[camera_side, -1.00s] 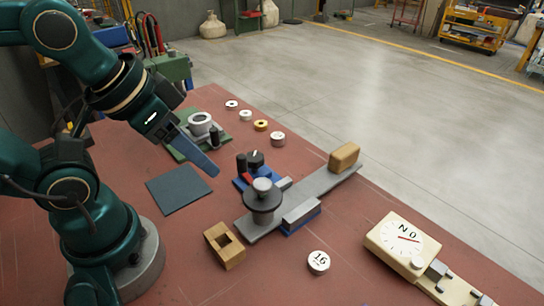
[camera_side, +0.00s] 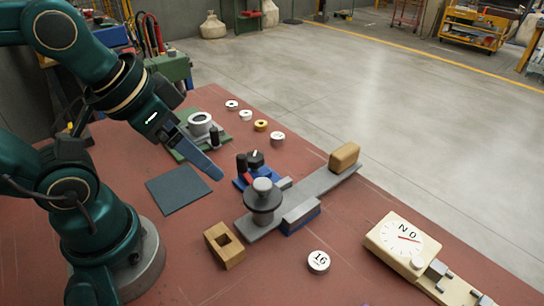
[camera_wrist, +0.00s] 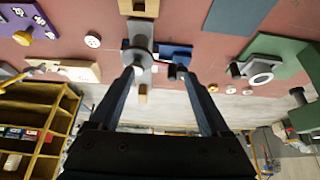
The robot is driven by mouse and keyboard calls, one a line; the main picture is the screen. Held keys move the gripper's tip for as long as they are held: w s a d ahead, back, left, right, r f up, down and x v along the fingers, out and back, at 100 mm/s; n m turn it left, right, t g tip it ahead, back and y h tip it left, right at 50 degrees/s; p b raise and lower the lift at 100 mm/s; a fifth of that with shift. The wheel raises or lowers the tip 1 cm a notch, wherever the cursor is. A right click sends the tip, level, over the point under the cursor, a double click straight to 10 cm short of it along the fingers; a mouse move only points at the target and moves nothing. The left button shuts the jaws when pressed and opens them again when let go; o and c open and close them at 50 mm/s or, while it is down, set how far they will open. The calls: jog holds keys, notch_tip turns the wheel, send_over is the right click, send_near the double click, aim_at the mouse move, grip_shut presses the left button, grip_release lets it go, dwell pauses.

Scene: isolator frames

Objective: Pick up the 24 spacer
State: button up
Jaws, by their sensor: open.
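Several small round spacers stand in a row at the back of the red bench: a white one (camera_side: 231,104), a second white one (camera_side: 245,115), a yellow-brown one (camera_side: 261,125) and a larger white one (camera_side: 277,138). Their marks are too small to read, so I cannot tell which is the 24. A white spacer marked 16 (camera_side: 318,261) lies alone at the front.
A grey bar fixture with a dark round weight (camera_side: 263,203) and a tan block (camera_side: 344,157) crosses the middle. A green plate with a ring (camera_side: 200,124), a dark blue mat (camera_side: 178,189), a wooden block (camera_side: 224,244) and a cream dial gauge (camera_side: 402,240) stand around it.

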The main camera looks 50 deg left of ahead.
jog(key=w+a+f+t+y, duration=0.1)
jog(key=w+a+f, duration=0.1)
jog(key=w+a, duration=0.4)
jog(key=w+a+f+t+y, duration=0.15)
jog(key=w+a, duration=0.25)
jog(key=w, duration=0.4)
jog(key=t, duration=0.2)
send_near(272, 138)
jog(key=shift+t+h, duration=0.75)
jog(key=shift+h, duration=0.2)
jog(key=w+a+f, duration=0.2)
jog(key=w, duration=0.1)
jog(key=shift+f, duration=0.4)
jog(key=shift+f+t+h, duration=0.3)
jog(key=shift+f, duration=0.1)
jog(key=shift+x, duration=2.5)
grip_shut()
